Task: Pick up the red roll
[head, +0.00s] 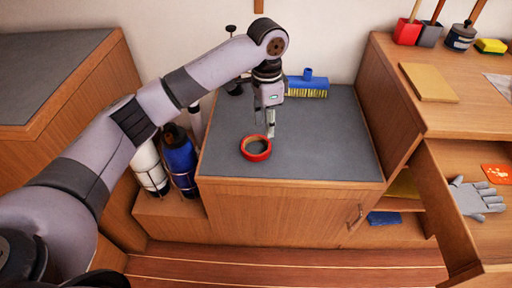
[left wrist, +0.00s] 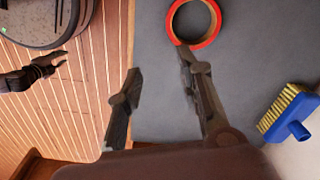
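The red roll (head: 257,156) is a ring lying flat near the front edge of the grey-topped cabinet (head: 325,155). My left gripper (head: 269,130) points down just behind the roll, slightly to its right in the head view. In the left wrist view the roll (left wrist: 203,43) is at the top, and my left gripper (left wrist: 158,62) has its fingers wide apart with nothing between them. One fingertip is close to the roll's rim; I cannot tell if it touches. My right gripper (left wrist: 58,61) shows small at the left of the wrist view, fingers apart and empty, and is out of the head view.
A blue brush with yellow bristles (head: 307,87) lies at the back of the cabinet top. Bottles (head: 180,160) stand at the left of the cabinet. On the right, an open drawer (head: 455,235) holds a grey glove (head: 474,198). The cabinet top right of the roll is clear.

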